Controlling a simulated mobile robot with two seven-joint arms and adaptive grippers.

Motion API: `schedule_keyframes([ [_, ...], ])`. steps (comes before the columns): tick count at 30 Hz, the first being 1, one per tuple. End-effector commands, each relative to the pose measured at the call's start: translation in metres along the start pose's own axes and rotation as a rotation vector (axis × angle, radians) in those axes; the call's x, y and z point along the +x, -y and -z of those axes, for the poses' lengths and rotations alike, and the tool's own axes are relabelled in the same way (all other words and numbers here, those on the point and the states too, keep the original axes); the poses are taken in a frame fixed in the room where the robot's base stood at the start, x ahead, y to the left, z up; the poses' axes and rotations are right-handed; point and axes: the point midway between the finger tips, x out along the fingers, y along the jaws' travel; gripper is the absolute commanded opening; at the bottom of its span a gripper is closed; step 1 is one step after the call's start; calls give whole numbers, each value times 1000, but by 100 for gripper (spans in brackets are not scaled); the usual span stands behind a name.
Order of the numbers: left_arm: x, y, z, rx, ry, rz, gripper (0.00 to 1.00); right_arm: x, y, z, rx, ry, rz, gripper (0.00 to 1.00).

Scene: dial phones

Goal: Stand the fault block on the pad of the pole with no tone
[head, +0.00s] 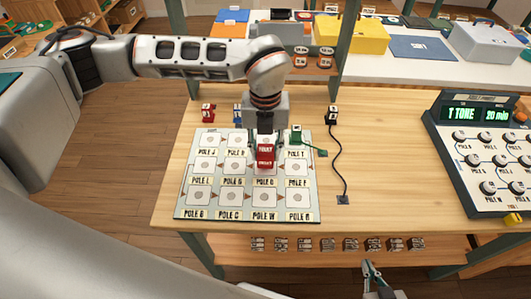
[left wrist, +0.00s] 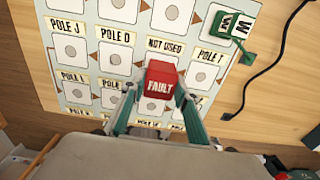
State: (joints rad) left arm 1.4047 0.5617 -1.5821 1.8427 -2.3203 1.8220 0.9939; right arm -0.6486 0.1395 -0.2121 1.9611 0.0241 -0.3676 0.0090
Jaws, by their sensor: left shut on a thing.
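My left gripper (head: 265,142) is shut on the red fault block (head: 265,157), which reads "FAULT". The left wrist view shows the block (left wrist: 158,88) between the fingertips, over the pad board (left wrist: 70,15). It covers part of the board near the third column, below the "NOT USED" label; I cannot tell its height above the board. The board (head: 183,205) in the head view has rows of pale square pads labelled POLE and a letter. The test panel (head: 470,160) at the right shows "1 TONE" and "20 min". My right gripper (head: 376,282) is at the bottom edge, its opening unclear.
A green block with a W label (left wrist: 238,28) stands at the board's upper right corner. A black block (head: 332,115) with a cord stands to its right. A red block (head: 207,112) and a blue one (head: 238,116) stand behind the board.

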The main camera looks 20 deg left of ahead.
Motion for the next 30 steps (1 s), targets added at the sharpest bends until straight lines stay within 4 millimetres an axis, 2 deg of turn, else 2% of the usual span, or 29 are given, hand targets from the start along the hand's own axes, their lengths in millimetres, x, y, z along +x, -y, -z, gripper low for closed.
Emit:
schedule_keyframes([
  [3, 15, 0, 1, -1, -2, -1, 8, 0, 0, 0, 0, 0, 0, 0],
  [15, 20, 0, 0, -1, -1, 0, 8, 1, 0, -2, 0, 0, 1, 0],
  [16, 19, 0, 0, -1, 0, 0, 38, 1, 0, -1, 0, 0, 0, 0],
  [17, 19, 0, 0, -1, 0, 0, 45, 1, 0, -1, 0, 0, 0, 0],
  [26, 19, 0, 0, -1, 0, 0, 47, 1, 0, -1, 0, -1, 1, 0],
  [30, 12, 0, 0, -1, 1, 0, 47, 0, 0, 2, 0, -2, 0, 0],
])
